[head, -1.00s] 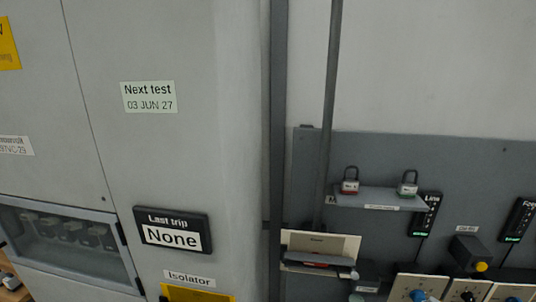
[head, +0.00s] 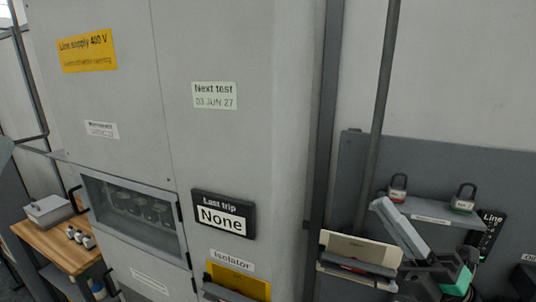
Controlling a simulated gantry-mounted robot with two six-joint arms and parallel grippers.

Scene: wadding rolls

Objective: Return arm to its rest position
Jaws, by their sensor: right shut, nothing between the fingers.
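My right gripper (head: 415,277) shows at the lower right of the head view, with grey, dark and teal parts of my right arm around it. It is shut and empty. It stands in front of the grey board, just right of the holder with a cream card (head: 358,252); I cannot tell whether it touches the holder. My left gripper is out of view.
A tall grey cabinet (head: 268,110) with a "Last trip None" sign (head: 223,215) and a windowed compartment (head: 135,212) fills the middle. Two padlocks (head: 398,188) (head: 464,198) stand on a small shelf (head: 432,218). A wooden bench (head: 60,250) is at the left.

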